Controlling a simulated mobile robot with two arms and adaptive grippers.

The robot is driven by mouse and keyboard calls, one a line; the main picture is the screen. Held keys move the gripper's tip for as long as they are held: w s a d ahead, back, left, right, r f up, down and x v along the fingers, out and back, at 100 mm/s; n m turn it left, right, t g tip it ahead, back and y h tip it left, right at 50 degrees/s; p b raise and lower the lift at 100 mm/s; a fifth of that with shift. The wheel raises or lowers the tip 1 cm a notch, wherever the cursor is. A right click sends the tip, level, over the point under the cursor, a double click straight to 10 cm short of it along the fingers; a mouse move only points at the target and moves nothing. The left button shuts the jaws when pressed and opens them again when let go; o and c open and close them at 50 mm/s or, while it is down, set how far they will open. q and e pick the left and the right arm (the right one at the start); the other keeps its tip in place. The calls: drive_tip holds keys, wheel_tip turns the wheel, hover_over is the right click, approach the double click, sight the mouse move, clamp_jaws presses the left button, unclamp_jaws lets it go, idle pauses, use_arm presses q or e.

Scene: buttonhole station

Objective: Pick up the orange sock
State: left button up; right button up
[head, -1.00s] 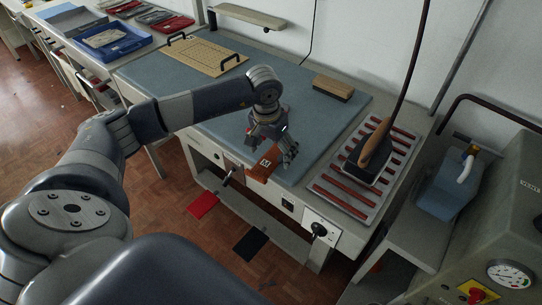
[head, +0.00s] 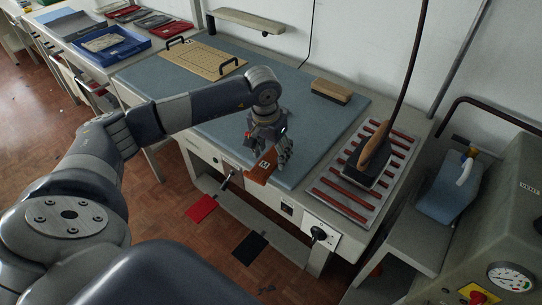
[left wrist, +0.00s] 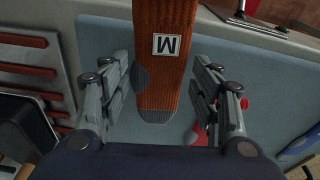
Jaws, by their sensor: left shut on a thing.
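The orange sock (head: 262,166) has a white label with a dark letter and grey heel and toe patches. In the head view it shows at the front edge of the blue-topped table (head: 215,125). My left gripper (head: 270,150) is over the sock there, pointing down, and is shut on it. In the left wrist view the sock (left wrist: 165,75) runs between the two fingers, its grey toe towards the palm. I cannot tell whether the sock still touches the table. My right gripper is not in view.
An iron (head: 368,155) stands on a rack with red bars (head: 345,190) at right. A wooden-backed brush (head: 331,92) and a tan board with black handles (head: 205,60) lie further back. A blue tray (head: 110,44) is at far left.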

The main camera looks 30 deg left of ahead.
use_arm(q)
wheel_tip(320, 180, up, 2)
drive_tip(key=shift+w+r+b, duration=0.1)
drive_tip(key=shift+r+b, duration=0.05)
drive_tip(key=shift+b, duration=0.4)
drive_tip(key=s+d+b, duration=0.4)
drive_tip(key=s+d, duration=0.9)
drive_tip(key=s, duration=0.1)
drive_tip(key=shift+s+d, duration=0.2)
drive_tip(key=shift+s, duration=0.1)
